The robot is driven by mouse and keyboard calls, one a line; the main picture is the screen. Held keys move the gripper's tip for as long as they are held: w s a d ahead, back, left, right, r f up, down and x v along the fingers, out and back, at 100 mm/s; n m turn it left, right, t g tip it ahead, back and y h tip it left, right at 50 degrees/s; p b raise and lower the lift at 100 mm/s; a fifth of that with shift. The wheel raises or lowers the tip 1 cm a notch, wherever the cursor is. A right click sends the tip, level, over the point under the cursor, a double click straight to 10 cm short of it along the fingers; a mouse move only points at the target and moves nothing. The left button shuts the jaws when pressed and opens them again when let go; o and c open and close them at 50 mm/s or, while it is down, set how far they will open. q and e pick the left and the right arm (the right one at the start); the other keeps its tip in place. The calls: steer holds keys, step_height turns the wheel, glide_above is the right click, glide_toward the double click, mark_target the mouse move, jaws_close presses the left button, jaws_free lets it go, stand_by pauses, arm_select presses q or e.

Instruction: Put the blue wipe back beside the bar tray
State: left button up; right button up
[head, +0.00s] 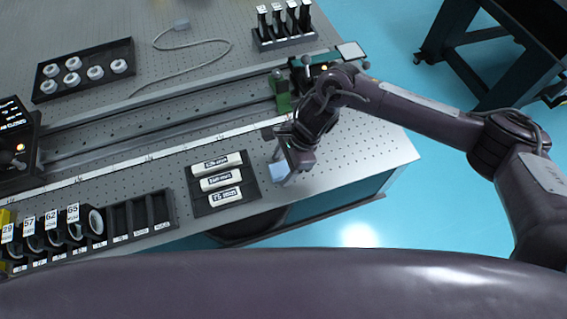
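The blue wipe (279,172) shows as a small pale blue patch just right of the bar tray (201,209), near the front edge of the perforated table. The dark bar tray holds three white labelled bars, one marked 75 mm. My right gripper (287,163) reaches down over the wipe and hides part of it. I cannot tell whether its fingers are closed on the wipe or whether the wipe touches the table. My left gripper is not in view.
A rail (160,125) runs across the table, with a green-based mount (282,92) behind my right gripper. A slotted rack (145,216) with numbered lenses stands front left. A black tray (84,70) of white rings and a holder (285,37) stand farther back.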

steer(key=shift+r+p, duration=0.25)
steer(key=shift+p, duration=0.1)
steer(key=shift+w+d+r, duration=0.1)
steer(key=shift+d+r, duration=0.05)
steer(key=shift+r, duration=0.1)
steer(key=b+v, duration=0.2)
steer(key=v, duration=0.9)
steer(key=shift+b, duration=0.3)
